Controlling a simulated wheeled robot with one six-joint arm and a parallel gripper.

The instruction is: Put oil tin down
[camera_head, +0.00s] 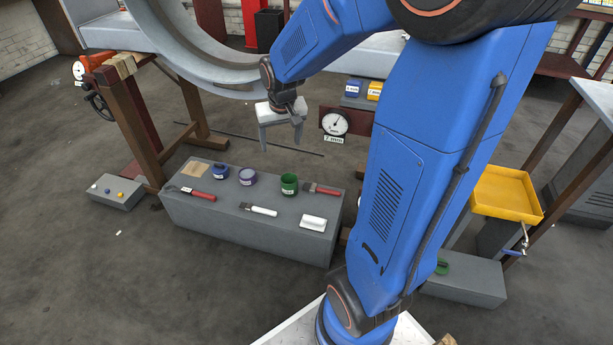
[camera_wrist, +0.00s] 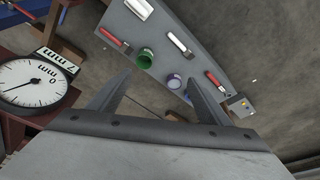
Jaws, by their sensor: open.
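My gripper (camera_head: 281,143) is open and hangs in the air above the far side of a low grey bench (camera_head: 255,240). In the wrist view nothing is between its fingers (camera_wrist: 157,80). A green tin (camera_head: 289,184) stands upright on the bench, apart from the fingers; it also shows in the wrist view (camera_wrist: 146,58). A purple-labelled tin (camera_head: 247,178) and a blue tin (camera_head: 220,173) stand to its left. No readable label tells me which one is the oil tin.
Brushes and red-handled tools (camera_head: 258,209) and a white block (camera_head: 313,223) lie on the bench. A dial gauge (camera_head: 335,123) is right of my gripper. A large grey ring (camera_head: 210,75) is behind. A yellow tray (camera_head: 505,192) stands at right. Bare bench remains between items.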

